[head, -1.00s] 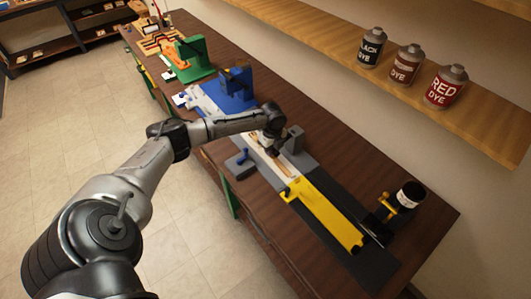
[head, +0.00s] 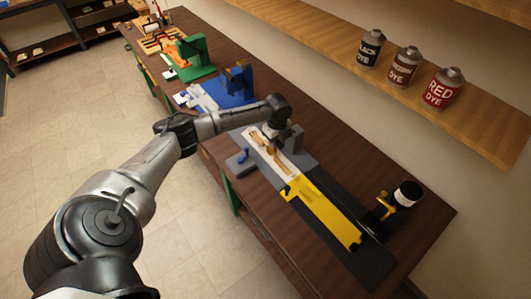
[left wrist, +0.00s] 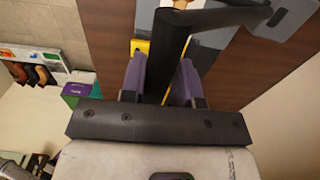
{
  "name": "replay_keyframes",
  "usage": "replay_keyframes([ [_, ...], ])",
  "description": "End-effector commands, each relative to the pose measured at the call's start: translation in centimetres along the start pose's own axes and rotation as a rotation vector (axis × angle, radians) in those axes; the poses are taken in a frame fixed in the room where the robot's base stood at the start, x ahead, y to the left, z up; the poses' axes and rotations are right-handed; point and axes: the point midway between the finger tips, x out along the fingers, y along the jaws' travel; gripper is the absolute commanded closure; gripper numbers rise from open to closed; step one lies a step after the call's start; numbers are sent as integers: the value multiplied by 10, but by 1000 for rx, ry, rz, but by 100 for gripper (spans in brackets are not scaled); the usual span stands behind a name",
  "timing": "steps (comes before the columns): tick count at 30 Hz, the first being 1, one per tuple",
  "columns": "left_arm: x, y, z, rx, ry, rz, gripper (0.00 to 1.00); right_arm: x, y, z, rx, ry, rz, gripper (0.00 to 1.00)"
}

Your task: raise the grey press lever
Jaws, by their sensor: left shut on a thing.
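The grey press (head: 296,138) stands on a grey base on the bench, with a tan piece (head: 283,160) lying in front of it. My left gripper (head: 271,132) is over the press, beside its upright block, and hides the lever in the head view. In the left wrist view the lever (left wrist: 166,45) is a dark grey bar. It runs between the two purple fingers of my left gripper (left wrist: 160,75), which are shut on it. The lever's far part bends to the right at the top of that view. My right gripper is not in view.
A yellow fixture (head: 325,212) lies just right of the press, with a dark cup (head: 408,194) beyond it. Blue (head: 235,92) and green (head: 192,55) fixtures stand farther left along the bench. Dye bottles (head: 404,66) stand on the wall shelf.

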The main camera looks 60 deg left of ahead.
Motion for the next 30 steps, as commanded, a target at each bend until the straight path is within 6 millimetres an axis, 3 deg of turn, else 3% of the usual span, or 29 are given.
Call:
replay_keyframes([
  [30,-28,-24,-5,2,5,-4,88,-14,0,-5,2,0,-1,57],
])
